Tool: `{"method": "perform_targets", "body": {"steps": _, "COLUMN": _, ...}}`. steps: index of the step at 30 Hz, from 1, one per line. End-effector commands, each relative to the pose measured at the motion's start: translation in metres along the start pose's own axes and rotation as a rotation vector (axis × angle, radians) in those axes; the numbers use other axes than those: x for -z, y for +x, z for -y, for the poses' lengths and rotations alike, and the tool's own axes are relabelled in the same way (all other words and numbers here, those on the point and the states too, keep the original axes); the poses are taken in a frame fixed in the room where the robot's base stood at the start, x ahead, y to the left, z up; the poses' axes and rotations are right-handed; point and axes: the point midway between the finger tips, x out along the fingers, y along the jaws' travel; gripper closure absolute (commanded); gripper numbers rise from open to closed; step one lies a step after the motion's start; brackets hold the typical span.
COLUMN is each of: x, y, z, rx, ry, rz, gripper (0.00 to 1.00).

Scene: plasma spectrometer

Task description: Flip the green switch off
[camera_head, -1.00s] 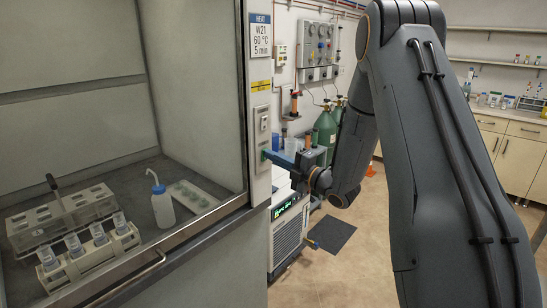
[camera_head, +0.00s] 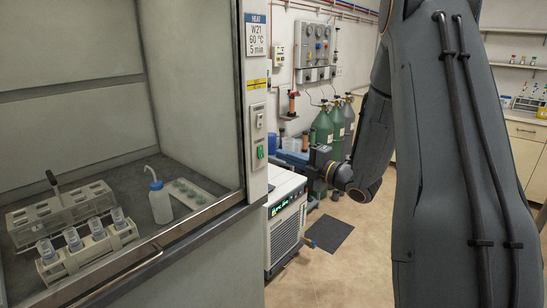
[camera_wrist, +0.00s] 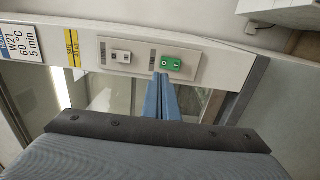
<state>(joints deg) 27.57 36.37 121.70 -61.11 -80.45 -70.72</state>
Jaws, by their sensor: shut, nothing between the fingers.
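The green switch (camera_head: 260,152) is on the narrow white panel at the right edge of the fume hood. It also shows in the wrist view (camera_wrist: 171,64), with small white marks on its face; I cannot tell which way it is tipped. My gripper (camera_head: 280,154) is shut and empty, its blue fingers pointing at the panel. In the head view a gap shows between the fingertips and the green switch. In the wrist view the fingertips (camera_wrist: 161,74) appear just beside the switch's left edge.
A white switch (camera_head: 259,122) sits above the green one on the same panel. The fume hood at left holds tube racks (camera_head: 88,247) and a wash bottle (camera_head: 160,202). A white chiller unit (camera_head: 286,232) stands below my gripper. Gas cylinders (camera_head: 322,130) stand behind.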

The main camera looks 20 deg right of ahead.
Motion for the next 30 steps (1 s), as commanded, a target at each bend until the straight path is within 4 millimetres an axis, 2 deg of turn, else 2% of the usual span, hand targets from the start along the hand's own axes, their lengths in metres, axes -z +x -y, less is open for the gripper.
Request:
{"method": "perform_targets", "body": {"steps": 1, "x": -0.004, "y": -0.013, "z": 0.0, "rx": -0.001, "ry": -0.001, "rz": 0.009, "gripper": 1.0}}
{"method": "perform_targets", "body": {"steps": 3, "x": -0.005, "y": -0.028, "z": -0.002, "rx": -0.001, "ry": 0.0, "rz": 0.011, "gripper": 1.0}}
{"method": "perform_targets", "body": {"steps": 10, "x": -0.004, "y": -0.056, "z": -0.007, "rx": 0.0, "ry": 0.0, "rz": 0.009, "gripper": 1.0}}
{"method": "perform_targets", "body": {"steps": 15, "x": -0.002, "y": -0.062, "z": -0.008, "rx": 0.0, "ry": 0.002, "rz": 0.006, "gripper": 1.0}}
{"method": "perform_targets", "body": {"steps": 30, "x": -0.002, "y": -0.06, "z": -0.007, "rx": 0.007, "ry": 0.007, "rz": 0.009, "gripper": 1.0}}
